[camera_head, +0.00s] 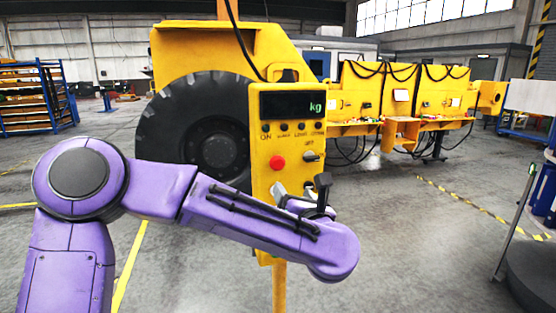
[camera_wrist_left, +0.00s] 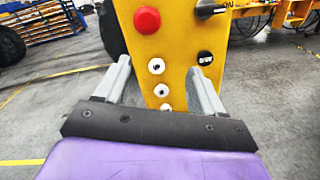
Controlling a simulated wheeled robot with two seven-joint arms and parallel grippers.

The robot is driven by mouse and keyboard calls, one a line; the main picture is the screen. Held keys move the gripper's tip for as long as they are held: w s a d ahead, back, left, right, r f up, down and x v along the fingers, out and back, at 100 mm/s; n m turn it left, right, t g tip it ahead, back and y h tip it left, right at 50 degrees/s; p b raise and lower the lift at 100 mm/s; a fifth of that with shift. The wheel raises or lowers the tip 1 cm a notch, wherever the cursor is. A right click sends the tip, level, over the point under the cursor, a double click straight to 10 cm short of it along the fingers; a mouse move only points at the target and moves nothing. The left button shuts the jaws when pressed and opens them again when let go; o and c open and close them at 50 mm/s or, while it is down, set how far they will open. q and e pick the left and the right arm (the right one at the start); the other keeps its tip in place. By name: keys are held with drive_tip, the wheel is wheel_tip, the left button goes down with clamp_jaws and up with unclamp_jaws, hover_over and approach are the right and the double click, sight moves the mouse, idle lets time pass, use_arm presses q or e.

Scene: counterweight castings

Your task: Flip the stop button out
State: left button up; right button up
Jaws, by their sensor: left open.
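The red stop button (camera_head: 277,162) sits on the front of a yellow control panel (camera_head: 262,105), below its display. In the left wrist view the stop button (camera_wrist_left: 147,20) is at the top, beyond and above the fingertips, and the panel (camera_wrist_left: 172,45) runs down between the fingers. My left gripper (camera_head: 298,188) is in front of the lower panel. It also shows in the left wrist view (camera_wrist_left: 158,75), with its two grey fingers spread wide and nothing between them. I cannot tell whether a fingertip touches the panel. My right gripper is not in view.
A dark selector knob (camera_head: 310,156) is right of the button. Below, the wrist view shows several white buttons (camera_wrist_left: 157,66) and a black switch (camera_wrist_left: 205,58). A digital display (camera_head: 292,105) tops the panel. A large tire (camera_head: 170,130) stands behind. Floor to the right (camera_head: 400,230) is clear.

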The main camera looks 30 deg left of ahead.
sight(279, 164)
use_arm(q)
wheel_tip(279, 164, up, 4)
drive_tip(key=a+n, duration=0.1)
drive_tip(key=n, duration=0.2)
drive_tip(key=shift+g+y, duration=0.3)
drive_tip(key=p+x, duration=0.4)
drive_tip(key=x, duration=0.4)
drive_tip(key=shift+a+p, duration=0.25)
drive_tip(key=shift+p, duration=0.15)
drive_tip(key=shift+w+a+f, duration=0.1)
drive_tip(key=shift+w+a, duration=0.25)
drive_tip(key=shift+a, duration=0.05)
drive_tip(key=shift+w, duration=0.1)
